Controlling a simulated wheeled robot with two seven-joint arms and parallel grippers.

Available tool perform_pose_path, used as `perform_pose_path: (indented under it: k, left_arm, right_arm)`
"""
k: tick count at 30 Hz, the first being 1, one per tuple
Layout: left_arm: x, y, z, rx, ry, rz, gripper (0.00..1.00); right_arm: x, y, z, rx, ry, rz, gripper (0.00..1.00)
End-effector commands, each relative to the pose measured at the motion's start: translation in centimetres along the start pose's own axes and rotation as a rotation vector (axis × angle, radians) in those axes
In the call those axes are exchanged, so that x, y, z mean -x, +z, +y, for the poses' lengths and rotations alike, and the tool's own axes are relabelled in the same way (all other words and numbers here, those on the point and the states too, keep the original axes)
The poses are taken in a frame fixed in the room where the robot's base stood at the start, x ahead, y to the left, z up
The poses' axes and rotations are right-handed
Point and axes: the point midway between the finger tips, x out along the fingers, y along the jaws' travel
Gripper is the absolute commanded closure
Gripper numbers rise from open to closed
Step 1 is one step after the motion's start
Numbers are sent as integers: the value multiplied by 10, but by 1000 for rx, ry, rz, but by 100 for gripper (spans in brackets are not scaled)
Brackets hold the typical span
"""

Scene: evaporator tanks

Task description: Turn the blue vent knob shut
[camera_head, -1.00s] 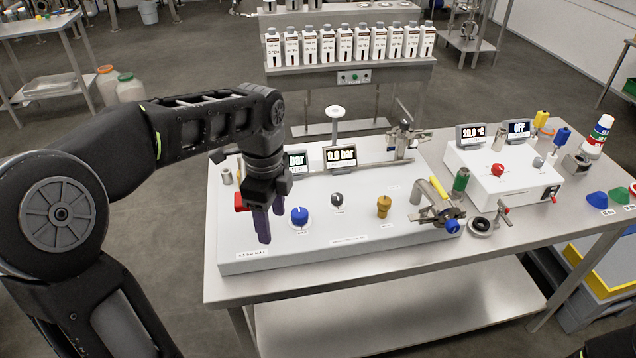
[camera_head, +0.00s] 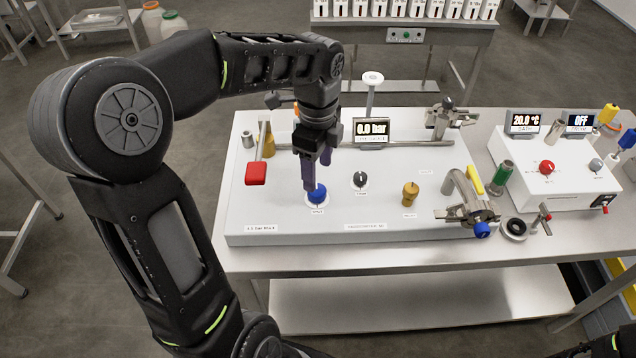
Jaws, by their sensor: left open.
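My left gripper (camera_head: 313,182) points down right at the knob from behind and left. Its purple fingers are open, and the near finger covers part of the knob's left side. I cannot tell whether a finger touches it. My right gripper is not in view.
A red-ended lever (camera_head: 256,173) is left of my gripper. A black knob (camera_head: 360,179) and a brass knob (camera_head: 410,193) are to the right. A display (camera_head: 371,130) reading 0.0 bar stands behind. A clamped pipe fitting (camera_head: 470,200) is at the panel's right end.

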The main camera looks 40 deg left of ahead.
Motion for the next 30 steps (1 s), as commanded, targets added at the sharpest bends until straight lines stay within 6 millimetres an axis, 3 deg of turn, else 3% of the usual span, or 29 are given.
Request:
perform_pose_path:
  k: [10, 21, 30]
  left_arm:
    - [-50, 0, 1, 0, 3, -1, 41]
    - [-59, 0, 0, 1, 0, -1, 41]
    - [-59, 0, 0, 0, 0, -1, 64]
  right_arm:
    - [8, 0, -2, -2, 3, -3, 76]
    - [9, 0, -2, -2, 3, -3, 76]
    - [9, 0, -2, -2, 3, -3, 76]
